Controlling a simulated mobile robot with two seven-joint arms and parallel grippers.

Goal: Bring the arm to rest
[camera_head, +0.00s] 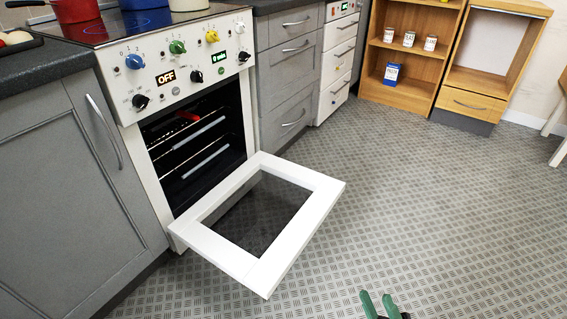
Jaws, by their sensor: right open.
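My right gripper (380,305) shows at the bottom edge, right of centre, as two green fingertips with a gap between them. It is open, with nothing seen between the fingers, over the patterned floor and apart from the oven door. The rest of my right arm is out of the picture. My left gripper is not in view. The white oven (190,112) stands at the left with its door (316,203) folded down open. Racks and a small red thing (188,116) show in the dark oven cavity.
Grey cabinets (62,185) flank the oven. A wooden shelf (408,75) with several jars and a blue box (391,74) stands at the back. The grey floor (420,190) is clear right of the oven door.

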